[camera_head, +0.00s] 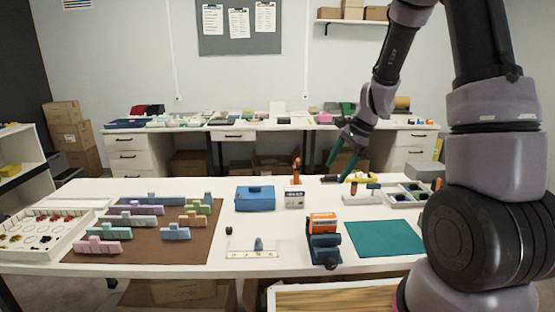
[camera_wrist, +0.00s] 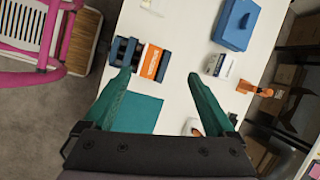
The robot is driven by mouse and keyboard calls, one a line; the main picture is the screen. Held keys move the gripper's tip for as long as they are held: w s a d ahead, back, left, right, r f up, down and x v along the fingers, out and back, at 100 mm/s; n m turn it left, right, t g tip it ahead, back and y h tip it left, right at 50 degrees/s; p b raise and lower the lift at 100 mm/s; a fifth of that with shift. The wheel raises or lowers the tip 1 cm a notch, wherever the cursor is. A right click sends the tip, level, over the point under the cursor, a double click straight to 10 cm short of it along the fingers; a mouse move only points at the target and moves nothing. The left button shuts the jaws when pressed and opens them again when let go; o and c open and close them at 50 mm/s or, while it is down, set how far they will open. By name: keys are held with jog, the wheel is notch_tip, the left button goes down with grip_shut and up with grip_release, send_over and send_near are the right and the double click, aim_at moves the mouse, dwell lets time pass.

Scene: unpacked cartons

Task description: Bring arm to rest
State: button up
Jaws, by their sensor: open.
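My gripper (camera_head: 338,172) hangs from my raised arm above the back right part of the white table, its green fingers pointing down. In the wrist view, the two green fingers of my gripper (camera_wrist: 159,78) are spread wide apart with nothing between them. A teal mat (camera_head: 383,238) lies on the table below and nearer the front; it also shows partly behind the left finger in the wrist view (camera_wrist: 140,112). My arm covers the right side of the head view.
An orange box (camera_head: 322,223) sits in a dark blue holder left of the mat. A blue box (camera_head: 255,197), a small white box (camera_head: 294,197) and an orange tool (camera_head: 297,170) stand behind. A brown mat (camera_head: 150,243) holds several coloured blocks. A wooden surface (camera_head: 335,298) is in front.

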jog(key=s+r+n+t, duration=0.1)
jog(key=s+r+n, duration=0.3)
jog(key=r, duration=0.5)
jog(key=s+r+n+t, duration=0.2)
jog(key=s+r, duration=0.3)
jog(key=r, duration=0.3)
jog(key=s+d+r+n+t+h, duration=0.1)
jog(key=s+r+n, duration=0.1)
jog(key=s, duration=0.4)
jog(key=s+d+r+n+t+h, duration=0.1)
jog(key=s+d+r+n+t, duration=0.1)
jog(key=s+r, duration=0.3)
jog(key=shift+s+r+n, duration=0.25)
jog(key=shift+s+n, duration=0.15)
jog(key=shift+s, duration=0.2)
